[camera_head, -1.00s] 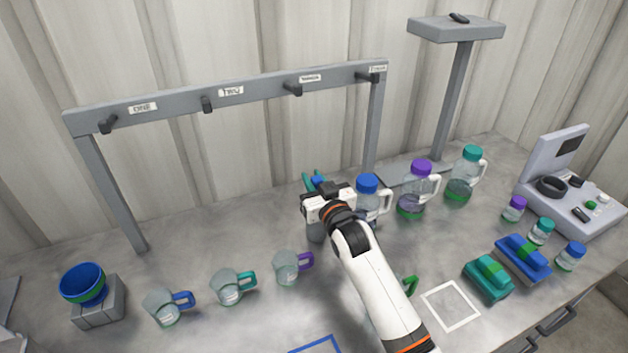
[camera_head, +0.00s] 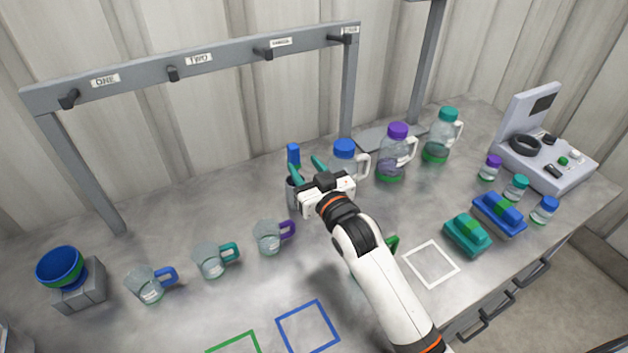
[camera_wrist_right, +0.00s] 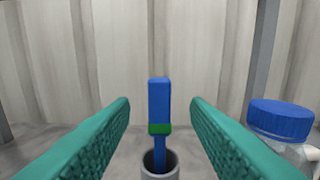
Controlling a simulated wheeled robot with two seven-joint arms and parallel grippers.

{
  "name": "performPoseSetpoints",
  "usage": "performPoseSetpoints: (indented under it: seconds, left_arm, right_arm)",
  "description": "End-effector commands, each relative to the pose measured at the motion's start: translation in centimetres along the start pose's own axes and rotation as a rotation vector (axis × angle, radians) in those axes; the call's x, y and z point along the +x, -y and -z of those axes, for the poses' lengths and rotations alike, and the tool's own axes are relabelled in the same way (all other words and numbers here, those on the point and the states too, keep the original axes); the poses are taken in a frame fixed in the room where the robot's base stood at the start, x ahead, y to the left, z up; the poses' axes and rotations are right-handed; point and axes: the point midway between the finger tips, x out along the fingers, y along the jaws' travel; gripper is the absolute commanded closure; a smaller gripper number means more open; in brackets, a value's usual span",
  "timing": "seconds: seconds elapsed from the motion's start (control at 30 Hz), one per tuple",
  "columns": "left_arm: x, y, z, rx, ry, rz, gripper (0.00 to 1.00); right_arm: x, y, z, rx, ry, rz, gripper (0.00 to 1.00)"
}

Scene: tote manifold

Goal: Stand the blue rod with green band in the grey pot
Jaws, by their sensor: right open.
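The blue rod with green band (camera_wrist_right: 159,100) stands upright in the grey pot (camera_wrist_right: 160,173), its lower end hidden inside the rim. In the head view the rod's blue top (camera_head: 293,153) shows above the pot (camera_head: 292,190), which is partly hidden by my gripper. My right gripper (camera_head: 307,167) is open and empty, its teal fingers pointing towards the rod. In the right wrist view the rod shows between the two fingers (camera_wrist_right: 160,110), with clear gaps on both sides and apart from them. My left gripper is not in view.
A blue-capped jug (camera_head: 344,147) stands close to the right of my right gripper. Several mugs, one with a purple handle (camera_head: 268,238), stand to the left. A hook rack (camera_head: 225,62) rises behind. Blue and green outlined squares lie on the bare front table.

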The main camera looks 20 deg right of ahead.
Motion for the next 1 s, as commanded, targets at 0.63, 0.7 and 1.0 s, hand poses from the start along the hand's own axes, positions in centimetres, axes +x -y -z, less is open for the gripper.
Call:
performPoseSetpoints:
  seconds: [0.63, 0.7, 1.0]
  left_arm:
    - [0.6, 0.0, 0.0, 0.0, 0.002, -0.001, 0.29]
    - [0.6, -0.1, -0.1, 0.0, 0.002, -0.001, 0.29]
    - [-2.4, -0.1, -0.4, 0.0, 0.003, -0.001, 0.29]
  right_arm:
    - [-3.9, 0.0, -0.1, 0.0, 0.0, 0.0, 0.57]
    - [-3.9, 0.0, -0.1, 0.0, 0.0, 0.0, 0.57]
    - [-3.9, 0.0, -3.0, 0.001, 0.001, 0.0, 0.57]
